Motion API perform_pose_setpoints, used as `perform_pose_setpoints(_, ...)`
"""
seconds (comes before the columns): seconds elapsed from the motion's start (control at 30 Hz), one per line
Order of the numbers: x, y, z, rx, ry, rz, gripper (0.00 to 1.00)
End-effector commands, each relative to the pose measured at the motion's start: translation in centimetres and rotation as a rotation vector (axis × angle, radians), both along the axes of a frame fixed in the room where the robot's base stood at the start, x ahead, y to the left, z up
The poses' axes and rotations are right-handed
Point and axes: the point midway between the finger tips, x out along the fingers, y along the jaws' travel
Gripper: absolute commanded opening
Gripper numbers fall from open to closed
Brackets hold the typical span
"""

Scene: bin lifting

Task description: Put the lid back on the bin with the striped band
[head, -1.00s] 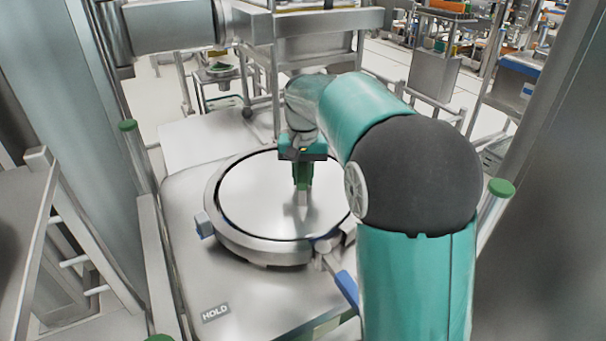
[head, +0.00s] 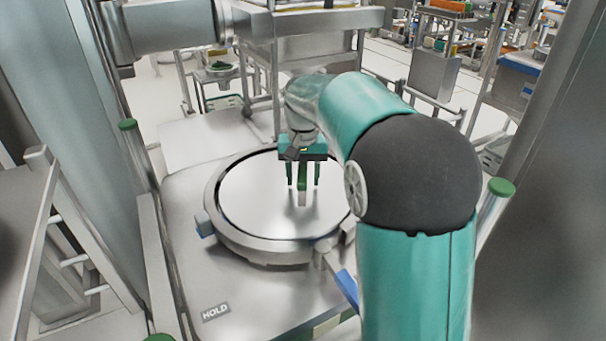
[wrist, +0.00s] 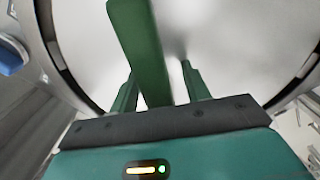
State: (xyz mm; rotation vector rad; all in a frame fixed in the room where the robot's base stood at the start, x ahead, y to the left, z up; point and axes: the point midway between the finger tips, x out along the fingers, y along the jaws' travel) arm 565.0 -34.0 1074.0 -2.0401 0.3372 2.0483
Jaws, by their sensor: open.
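A round, pale metal lid (head: 255,200) lies flat within a thick grey ring-shaped rim (head: 262,245) in the head view. It looks level, with a thin dark gap along its far and left edge. A green upright handle (head: 303,184) stands on the lid, and it also shows in the wrist view (wrist: 140,50). My gripper (head: 302,174) is open above the lid, with one finger on each side of the handle. In the wrist view my gripper (wrist: 158,88) shows gaps beside the handle. No striped band on the bin is visible; its side is hidden.
The rim sits on a grey platform (head: 190,285) marked HOLD, with blue-tipped parts around it. A metal frame (head: 315,25) is behind my gripper. A grey stand (head: 30,220) is at left.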

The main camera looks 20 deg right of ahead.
Motion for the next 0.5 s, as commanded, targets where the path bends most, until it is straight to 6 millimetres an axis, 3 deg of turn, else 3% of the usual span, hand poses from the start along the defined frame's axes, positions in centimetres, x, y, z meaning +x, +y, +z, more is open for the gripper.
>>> perform_pose_setpoints(0.17, 0.1, 0.0, 2.1, 0.0, -0.006, 0.0, 0.47)
perform_pose_setpoints(0.5, 0.2, 0.0, 9.6, -0.001, -0.009, 0.0, 0.47)
